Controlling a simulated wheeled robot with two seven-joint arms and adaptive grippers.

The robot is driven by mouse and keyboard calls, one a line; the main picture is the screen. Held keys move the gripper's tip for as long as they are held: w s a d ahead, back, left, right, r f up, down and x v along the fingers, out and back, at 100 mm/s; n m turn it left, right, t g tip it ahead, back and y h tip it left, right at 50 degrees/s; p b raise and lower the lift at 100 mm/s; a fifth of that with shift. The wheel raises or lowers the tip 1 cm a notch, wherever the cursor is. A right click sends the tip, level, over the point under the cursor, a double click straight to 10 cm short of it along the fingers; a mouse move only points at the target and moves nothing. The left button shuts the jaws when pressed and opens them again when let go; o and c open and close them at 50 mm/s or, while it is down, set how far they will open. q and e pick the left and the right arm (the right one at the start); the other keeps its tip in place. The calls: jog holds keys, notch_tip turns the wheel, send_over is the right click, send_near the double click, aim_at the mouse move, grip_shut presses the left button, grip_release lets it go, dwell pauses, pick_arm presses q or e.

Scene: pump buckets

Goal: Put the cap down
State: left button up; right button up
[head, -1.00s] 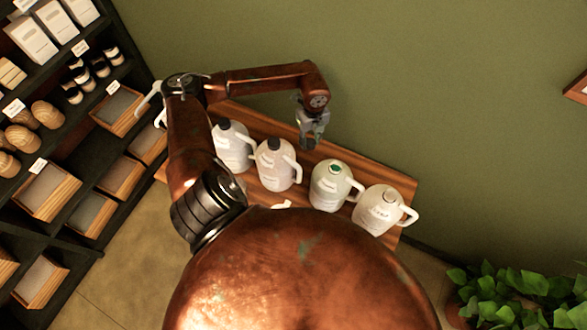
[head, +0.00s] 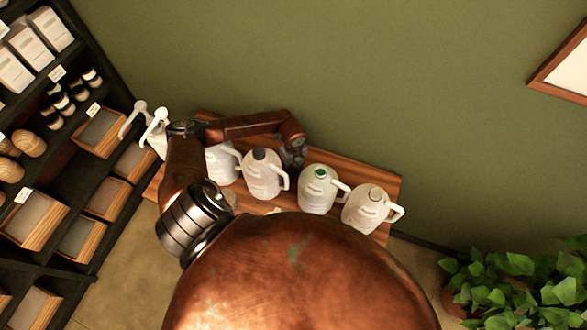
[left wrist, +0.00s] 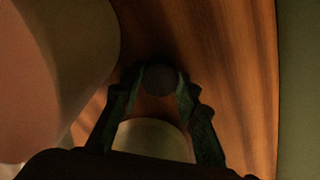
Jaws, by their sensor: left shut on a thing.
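My left gripper (head: 292,160) is low over the back of the wooden table (head: 385,178), behind the row of jugs. In the left wrist view its fingertips (left wrist: 158,82) are shut on a small dark round cap (left wrist: 160,79). Wood shows around the cap; I cannot tell whether the cap touches it. The row holds a pale jug (head: 222,168) partly behind my arm, a dark-capped jug (head: 263,176), a green-capped jug (head: 319,190) and a jug without a coloured cap (head: 370,208). My right gripper is not in view.
White pump heads (head: 157,122) stand at the table's left end. A shelf unit (head: 60,170) with boxes and bread is on the left. A jug's side (left wrist: 85,45) is close on the left in the left wrist view. A plant (head: 520,280) is at lower right.

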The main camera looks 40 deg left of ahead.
aim_at(294, 170)
pick_arm(q)
jog(key=shift+f, duration=0.25)
jog(key=shift+f+b, duration=0.3)
jog(key=shift+f, duration=0.15)
jog(key=o, duration=1.3)
jog(key=shift+r, duration=0.15)
jog(key=shift+r+b, duration=0.6)
jog(key=shift+r, duration=5.75)
